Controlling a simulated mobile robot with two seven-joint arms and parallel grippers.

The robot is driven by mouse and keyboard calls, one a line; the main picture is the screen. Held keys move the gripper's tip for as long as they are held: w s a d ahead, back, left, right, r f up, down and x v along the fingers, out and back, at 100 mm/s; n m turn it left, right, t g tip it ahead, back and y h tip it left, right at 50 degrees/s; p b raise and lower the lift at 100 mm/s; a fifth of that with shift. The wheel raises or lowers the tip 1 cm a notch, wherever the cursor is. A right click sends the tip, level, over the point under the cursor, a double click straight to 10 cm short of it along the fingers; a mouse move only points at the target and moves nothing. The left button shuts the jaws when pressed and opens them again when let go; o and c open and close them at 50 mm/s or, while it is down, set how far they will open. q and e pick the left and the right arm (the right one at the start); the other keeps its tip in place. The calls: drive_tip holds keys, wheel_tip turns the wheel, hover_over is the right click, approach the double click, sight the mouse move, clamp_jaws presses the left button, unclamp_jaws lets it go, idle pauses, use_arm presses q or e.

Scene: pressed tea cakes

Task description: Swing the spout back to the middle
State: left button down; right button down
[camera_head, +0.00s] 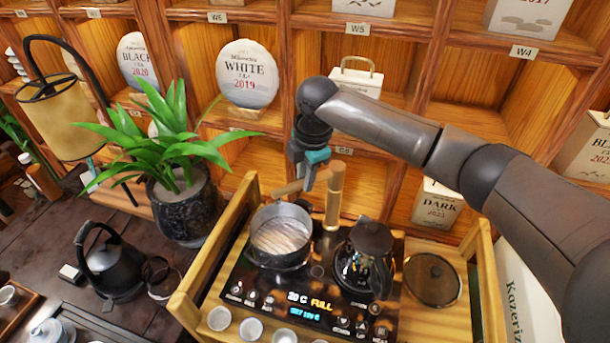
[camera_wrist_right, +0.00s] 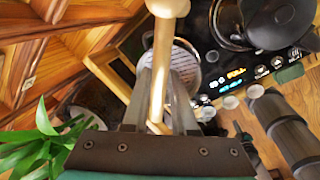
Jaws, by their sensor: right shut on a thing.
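The spout (camera_head: 288,189) is a pale golden arm on an upright post (camera_head: 334,200) at the back of the black stove panel (camera_head: 318,272). It points left, with its end above the open steel pot (camera_head: 281,262). My right gripper (camera_head: 308,183) comes down from above and is shut on the spout, left of the post. In the right wrist view the spout (camera_wrist_right: 158,85) runs between the two fingers (camera_wrist_right: 164,100), with the post's round top (camera_wrist_right: 168,7) beyond. The pot (camera_wrist_right: 186,68) lies below it there. My left gripper is not in view.
A dark-lidded glass kettle (camera_head: 364,262) stands right of the pot, and a round lid (camera_head: 432,280) lies farther right. A potted plant (camera_head: 183,200) stands to the left. Wooden shelves (camera_head: 400,60) rise close behind. Small white cups (camera_head: 251,329) line the front.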

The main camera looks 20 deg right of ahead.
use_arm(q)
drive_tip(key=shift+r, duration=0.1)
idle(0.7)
